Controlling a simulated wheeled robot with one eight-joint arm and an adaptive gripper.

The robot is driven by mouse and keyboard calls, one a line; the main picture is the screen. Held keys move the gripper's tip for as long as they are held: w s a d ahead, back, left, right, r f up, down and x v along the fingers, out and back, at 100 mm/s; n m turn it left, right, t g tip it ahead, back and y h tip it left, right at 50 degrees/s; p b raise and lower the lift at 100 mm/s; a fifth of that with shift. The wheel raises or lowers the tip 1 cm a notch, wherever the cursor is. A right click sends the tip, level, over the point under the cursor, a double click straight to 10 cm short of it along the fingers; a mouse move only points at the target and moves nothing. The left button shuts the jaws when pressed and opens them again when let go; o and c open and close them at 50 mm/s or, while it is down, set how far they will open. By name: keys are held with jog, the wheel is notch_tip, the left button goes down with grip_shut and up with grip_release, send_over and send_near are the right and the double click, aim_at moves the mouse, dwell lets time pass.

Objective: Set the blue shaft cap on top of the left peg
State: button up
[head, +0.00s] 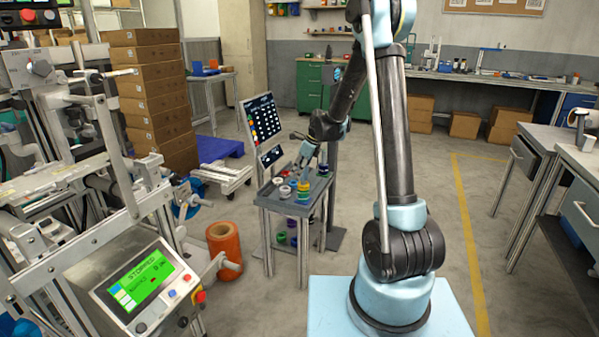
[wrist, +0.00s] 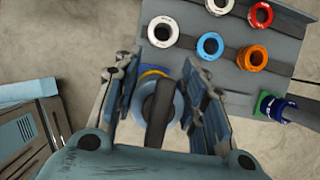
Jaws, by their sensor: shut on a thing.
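My gripper (wrist: 160,92) has its two fingers on either side of a round grey-blue piece with a dark raised middle, which I take to be the blue shaft cap (wrist: 176,105). It is shut on this cap. A yellow ring (wrist: 154,72) with some blue shows just behind the cap; whether they touch I cannot tell. The cap is too small to make out there. I cannot make out the left peg in either view.
The cart top (wrist: 285,30) holds white, blue, orange and red rings (wrist: 261,15). A blue and green piece (wrist: 280,107) is at its edge. A display board (head: 262,125) stands behind the cart. An orange roll (head: 223,250) and a machine (head: 140,285) are to the left.

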jog(key=shift+f, duration=1.15)
dwell(0.4)
jog(key=o, duration=1.3)
jog(key=v, duration=1.2)
jog(key=shift+d, duration=0.1)
